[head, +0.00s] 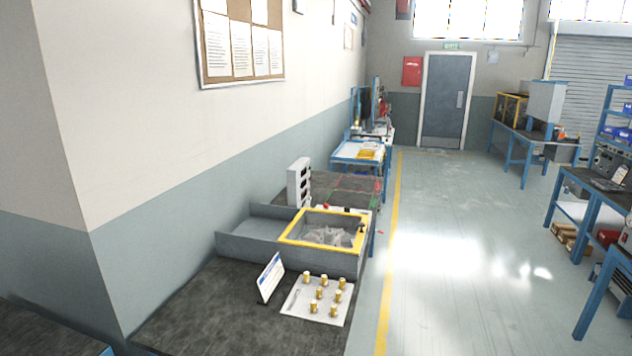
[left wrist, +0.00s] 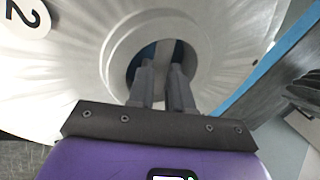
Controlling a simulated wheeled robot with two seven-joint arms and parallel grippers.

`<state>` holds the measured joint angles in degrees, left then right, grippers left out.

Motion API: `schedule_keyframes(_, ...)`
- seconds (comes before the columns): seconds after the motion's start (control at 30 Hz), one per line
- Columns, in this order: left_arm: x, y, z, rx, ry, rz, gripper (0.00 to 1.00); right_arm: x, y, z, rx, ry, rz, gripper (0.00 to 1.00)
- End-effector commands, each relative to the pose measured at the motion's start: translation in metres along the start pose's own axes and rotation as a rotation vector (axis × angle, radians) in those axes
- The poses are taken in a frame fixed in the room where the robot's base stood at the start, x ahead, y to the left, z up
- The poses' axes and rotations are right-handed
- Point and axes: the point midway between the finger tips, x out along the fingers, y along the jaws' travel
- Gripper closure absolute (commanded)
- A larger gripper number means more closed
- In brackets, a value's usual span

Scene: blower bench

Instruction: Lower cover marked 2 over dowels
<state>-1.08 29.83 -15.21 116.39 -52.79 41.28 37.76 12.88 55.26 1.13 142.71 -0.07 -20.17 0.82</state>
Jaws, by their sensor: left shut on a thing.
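In the left wrist view a large pale round cover (left wrist: 60,85) fills most of the picture. It carries a white disc (left wrist: 26,16) with a black 2 at the upper left. A raised ring surrounds a dark round opening near its middle. My left gripper (left wrist: 167,72) reaches to this opening with its two fingers close together, and it is shut on the cover. The exact contact is hard to see. I cannot make out any dowels in either view; what lies under the cover is mostly hidden. Neither gripper shows in the head view, and my right gripper is in no view.
In the head view a dark bench (head: 210,310) carries a white sheet (head: 290,309) with several brass cylinders, a tilted card (head: 270,277) and a yellow-framed box (head: 290,233) of grey parts. A blue edge (left wrist: 265,75) passes beside the cover. The floor right of the bench is open.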

Motion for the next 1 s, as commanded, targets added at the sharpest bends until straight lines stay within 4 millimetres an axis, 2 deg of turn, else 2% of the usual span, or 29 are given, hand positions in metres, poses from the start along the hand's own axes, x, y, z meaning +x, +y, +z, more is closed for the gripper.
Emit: schedule_keyframes(1.0,-0.029,-0.011,-0.002,-0.002,0.005,-0.001,1.00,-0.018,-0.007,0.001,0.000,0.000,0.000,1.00)
